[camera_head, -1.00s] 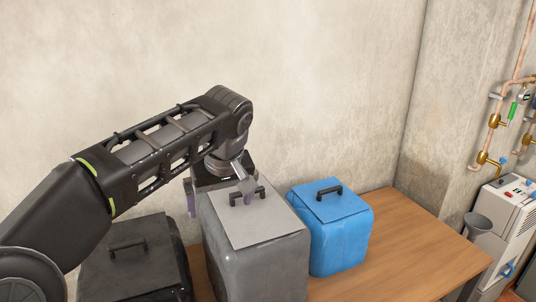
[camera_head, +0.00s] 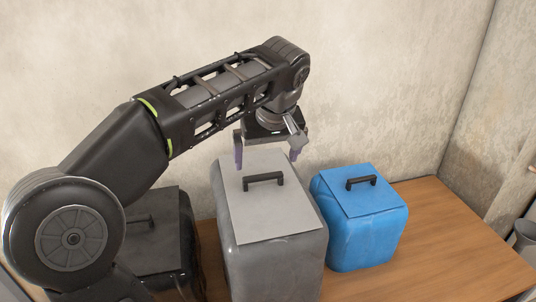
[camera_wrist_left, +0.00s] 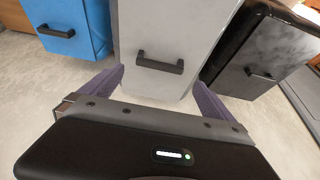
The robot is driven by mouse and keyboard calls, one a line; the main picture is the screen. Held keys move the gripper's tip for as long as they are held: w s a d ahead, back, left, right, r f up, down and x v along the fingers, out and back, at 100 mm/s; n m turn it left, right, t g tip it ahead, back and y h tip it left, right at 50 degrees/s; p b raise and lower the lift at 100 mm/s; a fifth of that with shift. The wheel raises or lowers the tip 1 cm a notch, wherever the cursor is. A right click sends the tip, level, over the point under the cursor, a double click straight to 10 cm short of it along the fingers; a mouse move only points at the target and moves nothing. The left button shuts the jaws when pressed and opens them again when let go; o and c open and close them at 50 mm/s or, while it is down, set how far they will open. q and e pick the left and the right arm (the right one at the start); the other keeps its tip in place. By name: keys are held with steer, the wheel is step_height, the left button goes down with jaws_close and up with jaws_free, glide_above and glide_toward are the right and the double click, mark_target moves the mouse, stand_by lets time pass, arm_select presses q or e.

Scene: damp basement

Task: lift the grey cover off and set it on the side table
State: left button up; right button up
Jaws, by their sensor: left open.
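The grey cover (camera_head: 264,215) is a flat lid with a dark bar handle (camera_head: 263,181), lying on top of the tall grey bin (camera_head: 270,270). In the left wrist view the grey cover (camera_wrist_left: 165,25) and its handle (camera_wrist_left: 160,63) are ahead of the fingers. My left gripper (camera_head: 267,156) is open and empty. Its two purple fingers are apart, behind the handle in the head view and not touching it. In the left wrist view the fingers (camera_wrist_left: 158,85) stand to either side of the cover's near end. My right gripper is not in view. The side table cannot be made out for certain.
A blue bin (camera_head: 365,235) with a blue lid and dark handle stands right of the grey bin. A black bin (camera_head: 165,245) stands left, partly behind my arm. All stand on a wooden table (camera_head: 450,240), clear at its right. A concrete wall (camera_head: 400,80) is behind.

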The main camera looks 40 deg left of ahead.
mark_target(263, 176)
arm_select(q)
steer(key=shift+b+x, duration=0.75)
steer(key=shift+x, duration=0.5)
steer(key=shift+p+x, duration=0.5)
steer(key=shift+x, duration=1.95)
steer(key=shift+c, duration=0.2)
steer(key=c, duration=1.2)
steer(key=shift+r+p, duration=1.85)
steer(key=shift+r, duration=0.75)
